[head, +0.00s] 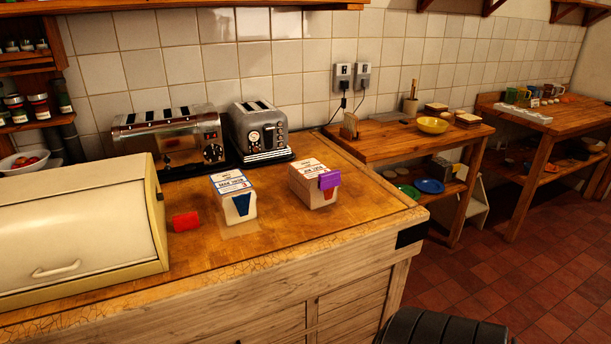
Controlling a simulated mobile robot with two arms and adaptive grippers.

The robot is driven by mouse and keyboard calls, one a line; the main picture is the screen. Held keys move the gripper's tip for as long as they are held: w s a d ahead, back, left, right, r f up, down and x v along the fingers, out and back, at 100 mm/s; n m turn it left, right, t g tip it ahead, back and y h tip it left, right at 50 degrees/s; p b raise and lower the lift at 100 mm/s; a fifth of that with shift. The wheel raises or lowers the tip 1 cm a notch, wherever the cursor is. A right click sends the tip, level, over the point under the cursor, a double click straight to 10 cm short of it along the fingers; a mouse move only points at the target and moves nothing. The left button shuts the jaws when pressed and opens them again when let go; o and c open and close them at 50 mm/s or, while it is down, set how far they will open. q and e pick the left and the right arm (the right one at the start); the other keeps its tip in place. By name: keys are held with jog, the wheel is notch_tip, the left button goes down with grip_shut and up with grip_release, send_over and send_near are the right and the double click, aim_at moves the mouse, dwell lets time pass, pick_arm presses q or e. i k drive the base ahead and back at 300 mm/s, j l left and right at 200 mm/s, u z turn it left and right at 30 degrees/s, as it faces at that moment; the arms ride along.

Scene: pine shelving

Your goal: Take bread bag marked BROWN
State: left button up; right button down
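Two bread bags stand apart on the wooden worktop. One bread bag (234,200) has white sides, a blue panel on its front and a printed label on top. The other bread bag (309,184), to its right, has a similar top label and a purple tag at its front right. The print on both labels is too small to read for certain, so I cannot tell which one says BROWN. Neither of my grippers is in view.
A cream bread bin (75,235) fills the worktop's left side, with a red piece (186,221) beside it. Two toasters (172,141) (259,131) stand behind the bags. The worktop (290,228) is clear in front. Wooden tables (385,143) stand right.

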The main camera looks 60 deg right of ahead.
aim_at(304, 174)
jog(key=z, duration=1.85)
